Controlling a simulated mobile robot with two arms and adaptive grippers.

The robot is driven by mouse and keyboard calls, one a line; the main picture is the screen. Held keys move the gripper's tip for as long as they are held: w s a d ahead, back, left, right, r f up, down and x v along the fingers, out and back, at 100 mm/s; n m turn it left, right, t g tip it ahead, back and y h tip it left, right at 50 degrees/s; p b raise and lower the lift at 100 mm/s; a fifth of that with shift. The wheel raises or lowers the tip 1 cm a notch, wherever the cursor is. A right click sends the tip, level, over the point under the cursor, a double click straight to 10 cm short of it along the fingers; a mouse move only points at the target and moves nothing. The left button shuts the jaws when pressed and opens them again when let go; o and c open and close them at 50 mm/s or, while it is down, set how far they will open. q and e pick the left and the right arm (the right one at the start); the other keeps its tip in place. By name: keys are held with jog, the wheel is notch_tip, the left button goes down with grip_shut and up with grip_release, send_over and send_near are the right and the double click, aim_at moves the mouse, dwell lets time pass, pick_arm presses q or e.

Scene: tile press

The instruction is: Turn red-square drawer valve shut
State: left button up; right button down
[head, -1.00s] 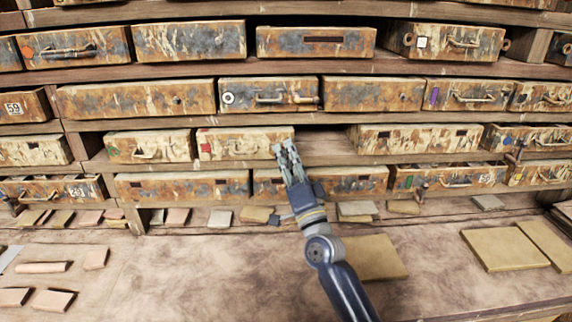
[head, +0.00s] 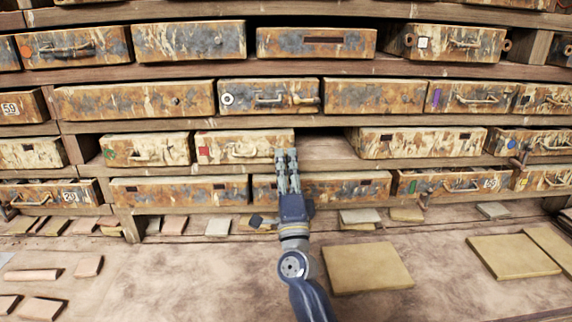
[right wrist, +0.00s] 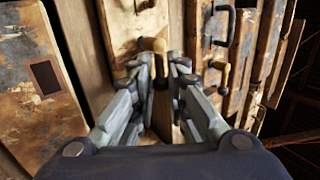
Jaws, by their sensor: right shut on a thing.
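The red-square drawer (head: 225,146) is a rust-stained cream drawer in the third row of the head view. It has a red square (head: 204,150) at its left and a pale pull handle (head: 243,149). My right gripper (head: 287,154) is at the drawer's right end and covers the valve there. In the right wrist view, a tan, round-ended valve lever (right wrist: 160,46) shows between the fingers of my right gripper (right wrist: 160,72), which are shut on it. The fingers hide part of the lever. My left gripper is out of view.
An open gap (head: 325,146) lies right of the drawer. A green-marked drawer (head: 147,149) stands close on its left. Below, the worktop holds a large tan slab (head: 366,268) and several small tiles. Other drawers stick out above and below.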

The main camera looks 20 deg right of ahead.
jog(key=shift+f, duration=0.1)
jog(key=c, duration=1.7)
grip_release()
jog(key=v, duration=1.2)
